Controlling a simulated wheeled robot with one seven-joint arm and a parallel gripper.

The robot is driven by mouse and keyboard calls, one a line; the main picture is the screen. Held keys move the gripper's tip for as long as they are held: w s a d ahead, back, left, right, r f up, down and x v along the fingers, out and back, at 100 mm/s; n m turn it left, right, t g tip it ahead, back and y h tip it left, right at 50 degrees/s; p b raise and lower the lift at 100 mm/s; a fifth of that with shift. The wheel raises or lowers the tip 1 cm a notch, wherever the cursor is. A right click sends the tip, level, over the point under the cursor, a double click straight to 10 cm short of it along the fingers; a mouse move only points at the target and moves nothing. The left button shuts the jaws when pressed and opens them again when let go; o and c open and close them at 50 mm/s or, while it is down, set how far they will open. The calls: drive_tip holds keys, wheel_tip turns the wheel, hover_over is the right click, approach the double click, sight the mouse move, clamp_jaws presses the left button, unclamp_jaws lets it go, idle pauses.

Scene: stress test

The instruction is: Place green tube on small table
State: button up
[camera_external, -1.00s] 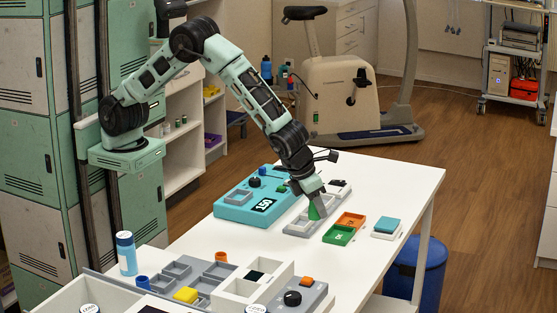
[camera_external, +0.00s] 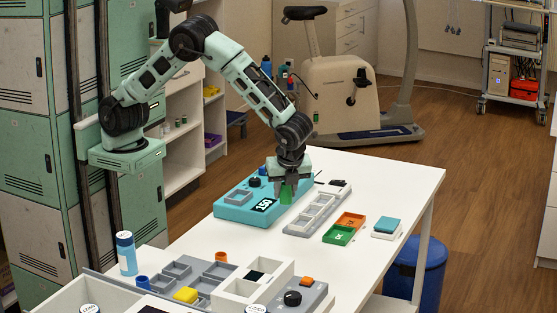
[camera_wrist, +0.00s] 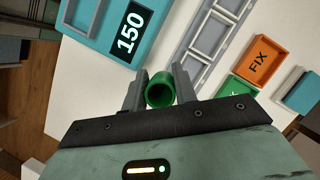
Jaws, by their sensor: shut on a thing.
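My gripper (camera_external: 290,187) is shut on the green tube (camera_external: 286,195), a short hollow cylinder. In the wrist view the tube (camera_wrist: 160,90) sits between my two fingers (camera_wrist: 158,92), its open end facing the camera. I hold it above the white table (camera_external: 365,180), between the teal device with the "150" display (camera_external: 262,206) and the grey slotted rack (camera_external: 318,213). I cannot tell how far above the table the tube is. No separate table clearly marked as the small one can be told apart from the white table.
An orange tray (camera_external: 351,220) and a green tray (camera_external: 339,235) lie right of the rack, near a teal-topped box (camera_external: 387,226). In front are a white divided box (camera_external: 240,292), a grey sorting tray (camera_external: 175,270) and a blue bottle (camera_external: 126,253). The right part of the tabletop is clear.

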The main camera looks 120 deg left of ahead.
drive_tip(key=s+n, duration=0.1)
drive_tip(key=n, duration=0.1)
drive_tip(key=s+n+g+h, duration=0.1)
drive_tip(key=n, duration=0.1)
drive_tip(key=s+n+h, duration=0.1)
drive_tip(key=s+n, duration=0.1)
drive_tip(key=shift+d+r+n, duration=0.15)
drive_tip(key=shift+r+n, duration=0.1)
drive_tip(key=shift+n, duration=0.05)
drive_tip(key=shift+w+d, duration=0.1)
drive_tip(key=w+d+r+p, duration=0.15)
drive_tip(key=d+r, duration=0.25)
drive_tip(key=d, duration=0.9)
drive_tip(key=w+d+r+p, duration=0.1)
drive_tip(key=w+d+r, duration=0.15)
drive_tip(key=d, duration=1.05)
drive_tip(key=s+d+r+p, duration=0.1)
drive_tip(key=s+d+r, duration=0.25)
drive_tip(key=d, duration=0.45)
drive_tip(key=s+d+r+m+p, duration=0.1)
drive_tip(key=s+d+r, duration=0.2)
drive_tip(key=s+d, duration=0.35)
drive_tip(key=s+d+r, duration=0.2)
drive_tip(key=d+r, duration=0.1)
drive_tip(key=d, duration=0.7)
wheel_tip(320, 180, down, 17)
drive_tip(key=p, duration=0.3)
drive_tip(key=shift+s, duration=0.15)
